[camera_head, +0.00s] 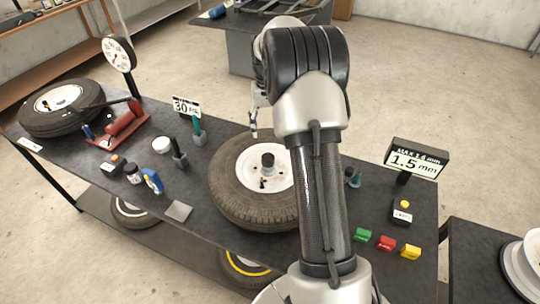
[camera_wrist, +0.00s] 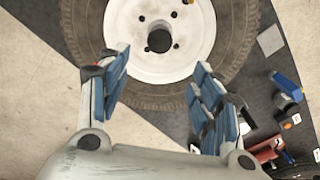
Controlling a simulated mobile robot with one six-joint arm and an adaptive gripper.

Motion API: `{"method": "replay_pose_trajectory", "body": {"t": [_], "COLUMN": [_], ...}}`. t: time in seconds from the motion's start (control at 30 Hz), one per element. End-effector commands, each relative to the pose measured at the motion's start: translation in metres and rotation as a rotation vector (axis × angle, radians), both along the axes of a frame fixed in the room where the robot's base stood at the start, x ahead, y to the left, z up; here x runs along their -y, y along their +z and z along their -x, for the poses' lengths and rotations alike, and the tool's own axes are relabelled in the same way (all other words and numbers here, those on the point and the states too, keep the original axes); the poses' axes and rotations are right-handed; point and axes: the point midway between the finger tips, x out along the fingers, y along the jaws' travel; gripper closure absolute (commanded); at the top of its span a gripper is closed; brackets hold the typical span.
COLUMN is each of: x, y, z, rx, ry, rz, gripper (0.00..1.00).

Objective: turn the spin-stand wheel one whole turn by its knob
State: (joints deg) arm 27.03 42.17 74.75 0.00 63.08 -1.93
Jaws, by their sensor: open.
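The wheel (camera_head: 228,197), a black tyre on a white rim, lies flat at the middle of the bench, with a black hub piece (camera_head: 267,160) standing at its centre. In the wrist view the white rim (camera_wrist: 125,35) and dark round hub (camera_wrist: 159,40) lie ahead of the fingers. Small brass-coloured and dark bits sit on the rim; I cannot tell which is the knob. My gripper (camera_wrist: 160,82) is open and empty, its blue-padded fingers wide apart over the near side of the wheel. In the head view it (camera_head: 253,128) is partly hidden by my arm.
A 1.5 mm sign (camera_head: 416,162) and green, red and yellow blocks (camera_head: 387,243) are right of my arm. Left of the wheel are a blue item (camera_head: 152,180), a grey plate (camera_head: 178,211) and a red tool (camera_head: 124,122). Another tyre (camera_head: 60,120) lies far left.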

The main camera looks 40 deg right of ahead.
Motion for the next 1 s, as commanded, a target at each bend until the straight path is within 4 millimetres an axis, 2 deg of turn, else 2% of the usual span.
{"method": "replay_pose_trajectory", "body": {"t": [0.03, 0.2, 0.53, 0.73, 1.0], "x": [0.0, 0.0, 0.0, 0.0, 0.0], "y": [-0.014, -0.052, -0.117, -0.137, -0.141], "z": [0.001, 0.001, 0.001, 0.0, 0.0], "rx": [-0.005, -0.005, -0.004, -0.002, 0.001], "ry": [0.0, 0.001, 0.002, 0.002, 0.002], "rz": [-0.002, -0.003, -0.002, -0.001, 0.0], "gripper": [0.41, 0.41, 0.41, 0.41, 0.41]}}
